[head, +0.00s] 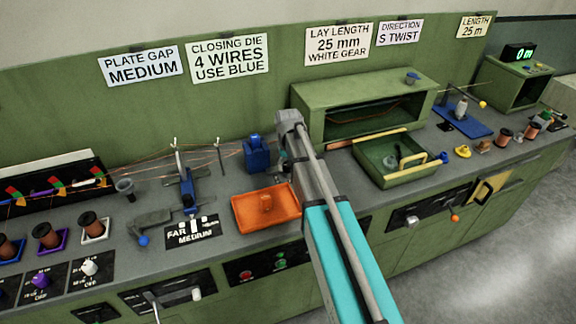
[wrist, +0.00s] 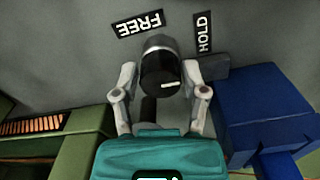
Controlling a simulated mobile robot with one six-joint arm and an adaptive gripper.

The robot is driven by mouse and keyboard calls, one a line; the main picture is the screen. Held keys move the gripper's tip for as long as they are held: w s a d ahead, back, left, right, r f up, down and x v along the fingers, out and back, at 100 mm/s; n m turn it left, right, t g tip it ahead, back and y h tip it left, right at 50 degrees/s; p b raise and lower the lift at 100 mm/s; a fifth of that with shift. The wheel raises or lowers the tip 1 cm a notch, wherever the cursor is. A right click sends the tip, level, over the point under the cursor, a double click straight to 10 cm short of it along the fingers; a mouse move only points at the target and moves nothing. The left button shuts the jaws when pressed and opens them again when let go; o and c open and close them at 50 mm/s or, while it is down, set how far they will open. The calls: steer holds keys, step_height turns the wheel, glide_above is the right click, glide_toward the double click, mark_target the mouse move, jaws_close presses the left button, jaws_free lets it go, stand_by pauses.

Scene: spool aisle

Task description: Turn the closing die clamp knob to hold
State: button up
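The clamp knob (wrist: 160,70) is a dark round knob with a short white mark on its near face, in the upper middle of the wrist view. A FREE label (wrist: 138,23) lies beyond it to the left and a HOLD label (wrist: 203,33) beyond it to the right. My gripper (wrist: 160,72) has one finger on each side of the knob. I cannot tell whether the fingers touch it. In the head view my gripper (head: 284,152) is beside the blue die block (head: 257,155), and the knob is hidden behind my arm.
The blue block (wrist: 262,115) stands close on the right in the wrist view. A green open cabinet (head: 365,108) is to the right in the head view. An orange tray (head: 245,222) sits in front of the block, and a green tray (head: 385,178) to the right.

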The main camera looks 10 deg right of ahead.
steer(key=o, duration=0.3)
steer(key=shift+w+n, duration=0.1)
steer(key=shift+n, duration=0.3)
steer(key=n, duration=0.3)
steer(key=shift+n, duration=0.3)
steer(key=n, duration=0.3)
steer(key=shift+n, duration=0.4)
steer(key=n, duration=0.9)
steer(key=shift+n, duration=0.3)
step_height(320, 180, up, 14)
steer(key=p, duration=1.4)
steer(key=s+f+m+b, duration=0.1)
steer(key=s+m, duration=1.5)
steer(key=s, duration=0.5)
steer(key=shift+s+a+f+m, duration=0.15)
steer(key=shift+a+f+m, duration=0.1)
steer(key=shift+a+m, duration=0.15)
